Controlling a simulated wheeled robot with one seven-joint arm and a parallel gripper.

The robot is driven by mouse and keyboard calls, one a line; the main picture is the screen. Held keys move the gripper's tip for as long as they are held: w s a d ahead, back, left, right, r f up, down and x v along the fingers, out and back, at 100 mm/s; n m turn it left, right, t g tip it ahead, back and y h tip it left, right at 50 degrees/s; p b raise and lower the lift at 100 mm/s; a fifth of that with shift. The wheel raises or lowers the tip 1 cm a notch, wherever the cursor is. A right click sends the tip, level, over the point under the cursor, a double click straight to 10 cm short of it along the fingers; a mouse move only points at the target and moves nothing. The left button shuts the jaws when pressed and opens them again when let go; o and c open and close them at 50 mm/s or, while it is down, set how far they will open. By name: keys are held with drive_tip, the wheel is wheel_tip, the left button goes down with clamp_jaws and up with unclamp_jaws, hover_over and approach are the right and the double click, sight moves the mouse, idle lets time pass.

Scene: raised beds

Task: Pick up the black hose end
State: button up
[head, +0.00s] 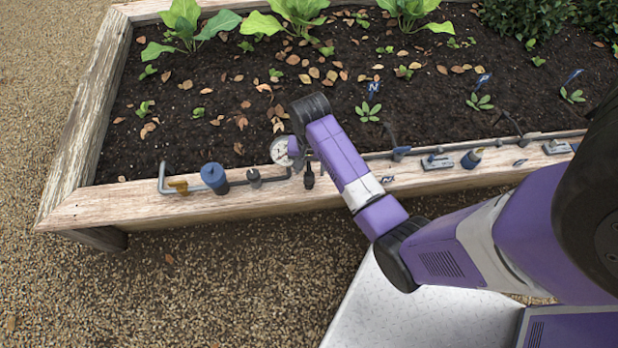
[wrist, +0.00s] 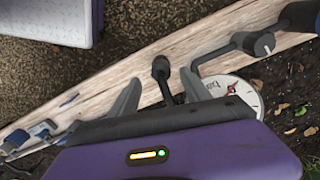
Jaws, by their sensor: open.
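The black hose end (wrist: 161,70) shows in the wrist view as a dark rounded tip on a thin dark stem, over the wooden bed rim. My gripper (wrist: 160,77) is open, with one grey finger on each side of the hose end and visible gaps between. The lower stem runs behind the gripper body and is hidden. In the head view a dark upright piece, likely the hose end (head: 309,177), stands at the rim just below my wrist, which partly covers that spot.
A round white dial gauge (wrist: 238,92) is close beside one finger. Along the rim (head: 120,207) run a grey pipe (head: 162,178), a brass-coloured fitting (head: 180,188), a blue cylinder (head: 214,178) and a small grey fitting (head: 254,178). Soil with seedlings lies behind.

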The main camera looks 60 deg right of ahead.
sight(309, 174)
wheel_tip(309, 174, down, 6)
drive_tip(key=shift+r+b, duration=0.25)
drive_tip(key=shift+b, duration=0.55)
clamp_jaws()
